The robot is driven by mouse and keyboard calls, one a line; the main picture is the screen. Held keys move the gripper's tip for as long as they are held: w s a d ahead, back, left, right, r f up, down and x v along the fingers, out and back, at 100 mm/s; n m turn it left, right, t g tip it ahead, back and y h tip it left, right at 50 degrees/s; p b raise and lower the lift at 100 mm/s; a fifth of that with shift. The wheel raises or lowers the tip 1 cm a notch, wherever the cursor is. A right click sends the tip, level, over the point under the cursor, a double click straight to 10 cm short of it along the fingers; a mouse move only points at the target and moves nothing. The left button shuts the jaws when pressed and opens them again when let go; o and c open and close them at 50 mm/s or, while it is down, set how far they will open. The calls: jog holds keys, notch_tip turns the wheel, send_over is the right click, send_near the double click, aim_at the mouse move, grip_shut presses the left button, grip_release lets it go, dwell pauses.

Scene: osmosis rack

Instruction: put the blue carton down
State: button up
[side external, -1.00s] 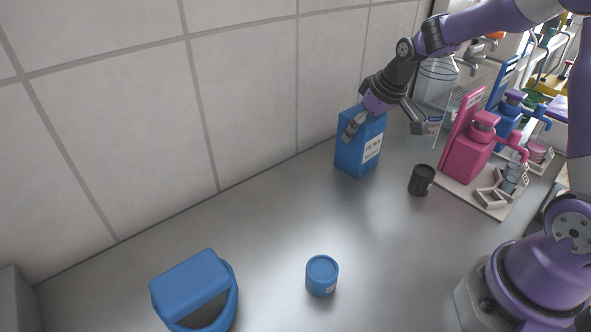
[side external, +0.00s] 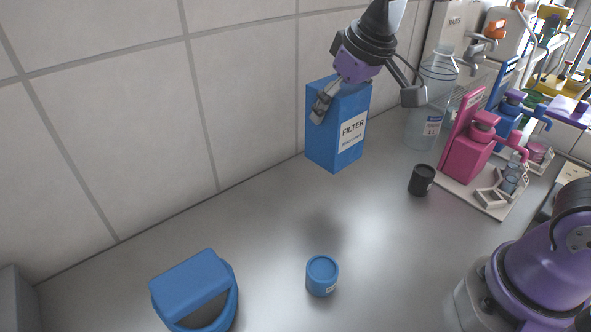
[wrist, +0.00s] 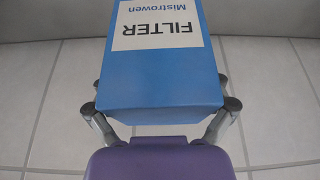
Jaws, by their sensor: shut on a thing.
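The blue carton (side external: 325,140) has a white label reading FILTER. My gripper (side external: 352,97) is shut on its upper part, one finger on each side. The far finger is partly hidden in the side view.
A small blue canister (side external: 322,276) and a blue bin (side external: 195,292) stand in front. A black jar (side external: 421,181) is to the right, beside a pink dispenser stand (side external: 470,155) and a clear jug (side external: 428,105). The counter (side external: 255,235) between carton and canister is clear.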

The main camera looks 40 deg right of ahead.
aim_at(311, 160)
jog(key=s+a, duration=0.6)
jog(key=a, duration=0.6)
jog(key=shift+m, duration=0.3)
jog(key=w+d+f, duration=0.4)
jog(key=w+d, duration=0.1)
jog(key=w+d+f, duration=0.2)
jog(key=d, duration=0.1)
jog(key=shift+w+d+f, duration=0.15)
jog(key=shift+w+f, duration=0.05)
jog(key=shift+w, duration=0.15)
jog(key=shift+f, duration=2.05)
jog(key=shift+f, duration=0.1)
jog(key=o, duration=0.9)
jog(key=shift+c, duration=0.2)
